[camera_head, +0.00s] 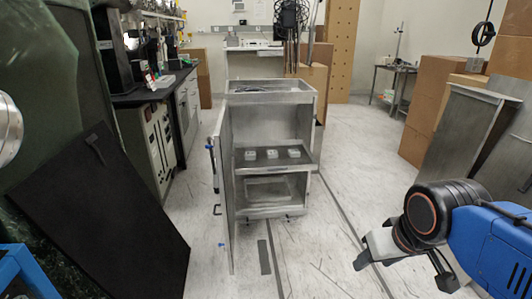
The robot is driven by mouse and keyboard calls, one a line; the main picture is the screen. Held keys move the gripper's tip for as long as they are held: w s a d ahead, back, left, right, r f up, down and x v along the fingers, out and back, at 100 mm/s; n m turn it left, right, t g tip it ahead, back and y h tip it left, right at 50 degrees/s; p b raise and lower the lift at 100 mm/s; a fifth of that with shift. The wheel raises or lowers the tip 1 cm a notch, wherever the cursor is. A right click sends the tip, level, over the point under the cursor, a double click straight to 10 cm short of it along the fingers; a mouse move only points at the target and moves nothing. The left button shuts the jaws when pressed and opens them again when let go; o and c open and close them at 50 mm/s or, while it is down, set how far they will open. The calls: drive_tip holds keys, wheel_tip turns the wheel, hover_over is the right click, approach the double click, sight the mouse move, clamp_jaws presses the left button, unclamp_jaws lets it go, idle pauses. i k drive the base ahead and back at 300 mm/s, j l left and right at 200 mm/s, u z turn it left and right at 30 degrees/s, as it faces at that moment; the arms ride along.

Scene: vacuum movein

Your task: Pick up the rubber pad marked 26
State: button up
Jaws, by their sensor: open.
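Three small pale items sit in a row on the dark middle shelf (262,165) of a grey metal cabinet: a left one (250,155), a middle one (272,154) and a right one (294,153). They are too small for me to read any number, so I cannot tell whether one is the rubber pad marked 26. My gripper (405,271) is at the lower right, in front of and to the right of the cabinet. It is open, well apart from the shelf, with nothing visible between its fingers.
The cabinet door (225,195) stands open on the left of the cabinet. A dark panel (105,215) leans at the lower left. A black-topped counter (150,88) runs along the left. Cardboard boxes (430,90) and grey panels (465,140) stand at right. The floor before the cabinet is largely clear.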

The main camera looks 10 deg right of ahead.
sight(291, 153)
drive_tip(key=i, duration=1.45)
drive_tip(key=j, duration=0.1)
